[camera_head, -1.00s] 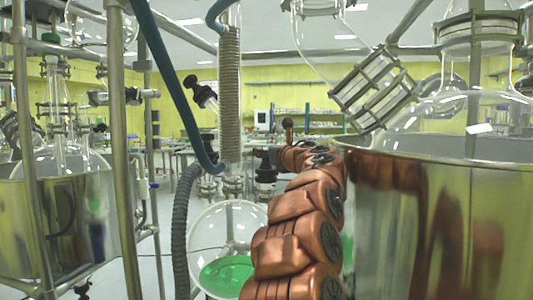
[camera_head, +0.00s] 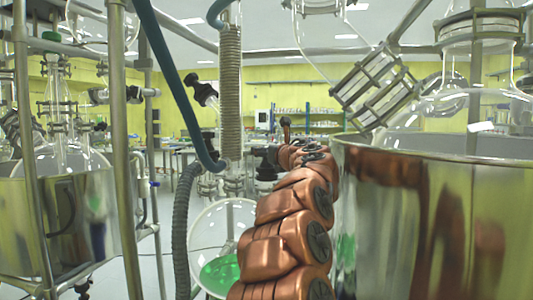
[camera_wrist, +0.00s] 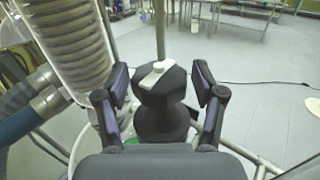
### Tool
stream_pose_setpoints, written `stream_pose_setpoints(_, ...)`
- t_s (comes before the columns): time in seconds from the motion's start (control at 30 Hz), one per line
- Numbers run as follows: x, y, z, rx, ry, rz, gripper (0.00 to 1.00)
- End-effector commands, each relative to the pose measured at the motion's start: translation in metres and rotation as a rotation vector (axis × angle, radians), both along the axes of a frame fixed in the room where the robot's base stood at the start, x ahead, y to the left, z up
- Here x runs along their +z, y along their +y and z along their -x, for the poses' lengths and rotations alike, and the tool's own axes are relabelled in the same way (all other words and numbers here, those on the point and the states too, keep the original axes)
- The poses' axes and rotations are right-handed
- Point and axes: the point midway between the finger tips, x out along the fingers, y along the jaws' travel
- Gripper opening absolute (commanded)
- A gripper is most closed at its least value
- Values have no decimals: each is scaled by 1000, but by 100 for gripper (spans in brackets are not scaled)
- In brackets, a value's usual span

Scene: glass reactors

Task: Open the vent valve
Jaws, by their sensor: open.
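In the wrist view, a black faceted valve knob (camera_wrist: 163,92) with a pale lever-like piece (camera_wrist: 155,74) on top stands on a dark stem. My gripper (camera_wrist: 161,82) is open, with one finger on each side of the knob. Gaps show between both fingers and the knob, so neither appears to touch it. In the head view, my copper-coloured arm reaches away from me toward a dark valve (camera_head: 266,163) beside the glass column. My gripper is mostly hidden there behind the arm.
A coiled glass condenser (camera_wrist: 72,45) and blue hose (camera_wrist: 22,122) stand close to the left finger. A large metal vessel (camera_head: 430,225) stands right of my arm. A round flask with green liquid (camera_head: 220,270) sits below left. Metal frame bars (camera_head: 125,150) stand further left.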

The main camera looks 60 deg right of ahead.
Motion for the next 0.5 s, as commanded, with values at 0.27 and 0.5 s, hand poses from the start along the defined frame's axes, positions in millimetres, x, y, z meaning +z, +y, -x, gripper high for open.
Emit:
stream_pose_setpoints(0.27, 3, 3, -1, -206, 1, 3, 69)
stream_pose_setpoints(0.5, 7, 3, -3, -372, 1, 3, 69)
